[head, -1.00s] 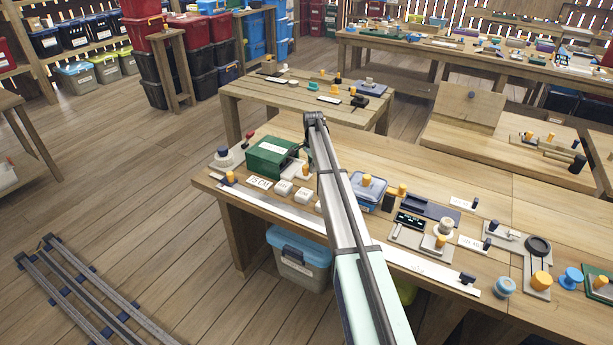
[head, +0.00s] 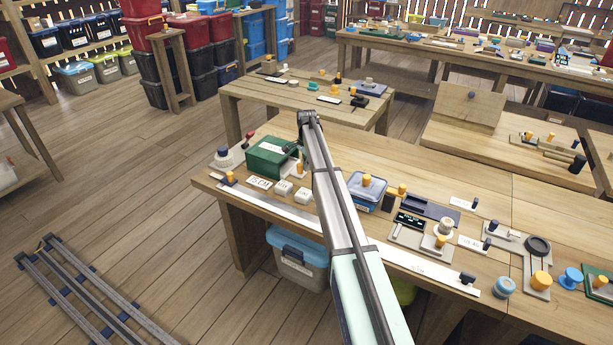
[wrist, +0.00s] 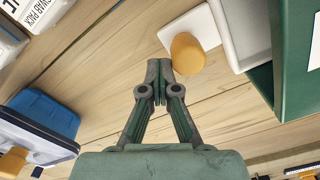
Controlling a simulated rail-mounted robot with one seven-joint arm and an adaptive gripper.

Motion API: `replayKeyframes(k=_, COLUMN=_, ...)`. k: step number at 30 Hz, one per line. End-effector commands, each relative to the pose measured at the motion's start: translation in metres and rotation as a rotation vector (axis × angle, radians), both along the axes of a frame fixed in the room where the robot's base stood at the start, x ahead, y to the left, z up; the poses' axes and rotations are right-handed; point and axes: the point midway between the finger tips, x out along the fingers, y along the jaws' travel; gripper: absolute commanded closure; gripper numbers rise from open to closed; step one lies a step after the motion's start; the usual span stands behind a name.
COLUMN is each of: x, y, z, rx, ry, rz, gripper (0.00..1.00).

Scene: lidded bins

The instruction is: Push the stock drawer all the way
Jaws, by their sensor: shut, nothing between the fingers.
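The stock drawer looks to be the pale grey tray (wrist: 236,38) coming out of a green case (wrist: 294,62) at the right of the wrist view. An orange knob (wrist: 187,52) on a pale plate sits at the tray's outer end; I cannot tell whether the plate joins the tray. My gripper (wrist: 159,72) is shut and empty, its tips left of the knob and apart from the tray.
Label cards and small white blocks (head: 283,187) lie in front of the green case. Bare wood lies around my fingertips.

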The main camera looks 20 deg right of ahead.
Motion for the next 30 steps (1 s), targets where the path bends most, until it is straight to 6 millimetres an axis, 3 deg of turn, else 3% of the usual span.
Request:
replayKeyframes(k=21, x=0.015, y=0.014, z=0.0, rx=0.0, ry=-0.001, rz=-0.001, gripper=1.0)
replayKeyframes(k=30, x=0.009, y=0.009, z=0.0, rx=0.0, ry=0.0, rz=-0.001, gripper=1.0)
